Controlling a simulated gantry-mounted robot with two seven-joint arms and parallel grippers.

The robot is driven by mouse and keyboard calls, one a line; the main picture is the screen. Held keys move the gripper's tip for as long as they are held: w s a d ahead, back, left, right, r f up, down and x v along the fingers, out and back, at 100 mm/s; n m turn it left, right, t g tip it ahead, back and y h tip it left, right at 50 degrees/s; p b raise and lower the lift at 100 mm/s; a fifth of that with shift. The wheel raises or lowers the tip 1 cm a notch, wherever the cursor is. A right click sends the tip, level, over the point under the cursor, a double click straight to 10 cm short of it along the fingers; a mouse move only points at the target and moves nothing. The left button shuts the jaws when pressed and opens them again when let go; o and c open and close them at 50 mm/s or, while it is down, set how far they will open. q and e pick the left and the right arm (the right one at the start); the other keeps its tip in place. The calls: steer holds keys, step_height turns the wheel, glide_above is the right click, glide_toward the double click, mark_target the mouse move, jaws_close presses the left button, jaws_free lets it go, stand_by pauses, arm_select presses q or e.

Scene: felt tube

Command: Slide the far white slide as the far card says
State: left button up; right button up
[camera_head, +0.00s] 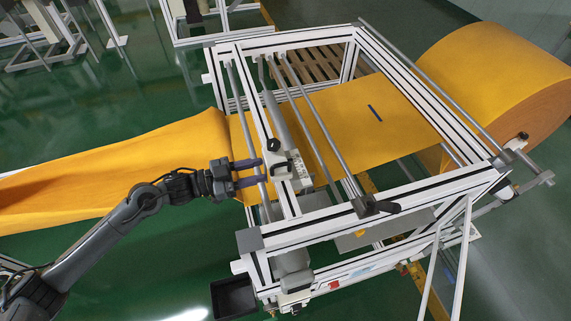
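My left gripper (262,170) comes in from the left over the orange felt. Its two dark fingers are apart, with nothing clearly held between them. The fingertips are beside a small white block with a black knob (281,167) on the white crossbar; whether they touch it cannot be told. This block may be a white slide. A second black knob (273,145) sits just beyond it. A pale marked plate (300,172) lies right of the block, too small to read. I cannot tell which piece is the far card. My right gripper is not in view.
The white frame (300,235) with metal rollers surrounds the orange felt (365,120), which carries a dark blue mark (375,113). A large felt roll (500,75) is at the right. A black bin (233,296) stands at the lower left of the frame.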

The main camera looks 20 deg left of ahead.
mark_target(277, 166)
arm_select(q)
steer(key=p+x, duration=0.1)
steer(key=x, duration=0.8)
steer(key=shift+s, duration=0.1)
jaws_close()
steer(key=shift+a, duration=0.1)
